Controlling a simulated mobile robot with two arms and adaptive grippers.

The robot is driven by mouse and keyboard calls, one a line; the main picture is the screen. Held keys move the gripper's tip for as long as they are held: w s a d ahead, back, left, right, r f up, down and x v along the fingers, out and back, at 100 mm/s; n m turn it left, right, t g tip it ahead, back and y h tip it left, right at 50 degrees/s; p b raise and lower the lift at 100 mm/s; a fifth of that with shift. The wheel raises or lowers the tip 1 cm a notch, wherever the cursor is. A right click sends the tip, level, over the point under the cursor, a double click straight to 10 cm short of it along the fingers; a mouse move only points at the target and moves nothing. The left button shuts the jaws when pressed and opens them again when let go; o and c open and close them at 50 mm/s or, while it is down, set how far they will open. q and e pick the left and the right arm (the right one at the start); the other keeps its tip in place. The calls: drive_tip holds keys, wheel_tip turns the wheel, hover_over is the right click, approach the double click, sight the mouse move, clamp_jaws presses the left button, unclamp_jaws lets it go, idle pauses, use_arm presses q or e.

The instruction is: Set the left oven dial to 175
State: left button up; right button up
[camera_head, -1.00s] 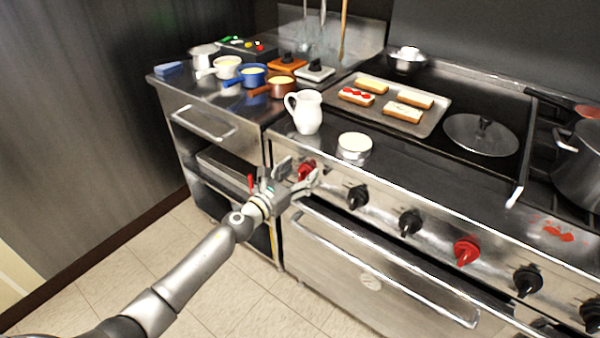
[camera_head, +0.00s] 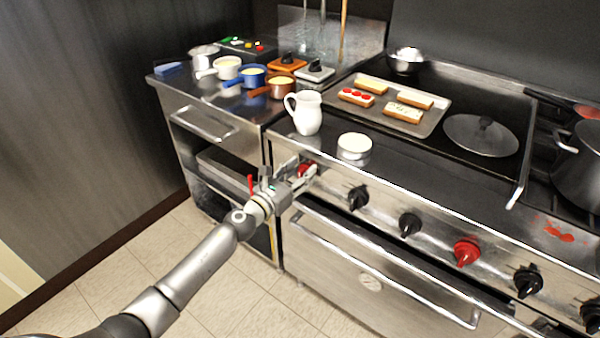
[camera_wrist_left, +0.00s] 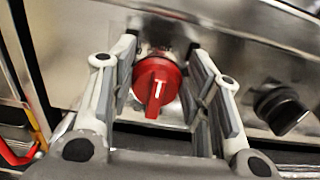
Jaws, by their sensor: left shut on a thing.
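The left oven dial (camera_wrist_left: 157,82) is red with a pale mark on its grip bar, which points roughly downward in the left wrist view. It sits at the left end of the oven's front panel, and in the head view (camera_head: 304,170) it is mostly covered by my gripper. My left gripper (camera_head: 306,178) is at the panel, shut on the dial; in the wrist view its fingers (camera_wrist_left: 163,90) stand on either side of it. No numbers can be read around the dial. My right gripper is not in view.
A black knob (camera_wrist_left: 280,108) is right of the red dial. Another red dial (camera_head: 467,251) is farther along the panel. The oven door handle (camera_head: 385,268) runs below. A white pitcher (camera_head: 307,113) and a round white-topped container (camera_head: 354,146) stand above the panel.

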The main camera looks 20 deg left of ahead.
use_arm(q)
drive_tip(key=n, duration=0.3)
drive_tip(key=shift+w+a, duration=0.1)
drive_tip(key=shift+a, duration=0.15)
drive_tip(key=n, duration=0.3)
drive_tip(key=shift+w+a+f+n, duration=0.1)
drive_tip(key=shift+a+f+n, duration=0.1)
drive_tip(key=shift+a+n, duration=0.15)
drive_tip(key=n, duration=0.4)
drive_tip(key=f+n+p, duration=0.1)
drive_tip(key=n, duration=0.2)
drive_tip(key=f+n, duration=0.1)
drive_tip(key=n, duration=0.3)
drive_tip(key=shift+w+a+n+p, duration=0.15)
drive_tip(key=shift+a+n+p, duration=0.2)
drive_tip(key=shift+a, duration=0.05)
drive_tip(key=shift+d+f+n+p, duration=0.1)
drive_tip(key=shift+f+n+p, duration=0.05)
drive_tip(key=shift+n, duration=0.75)
drive_tip(key=shift+f+n+p, duration=0.15)
drive_tip(key=shift+n, duration=0.75)
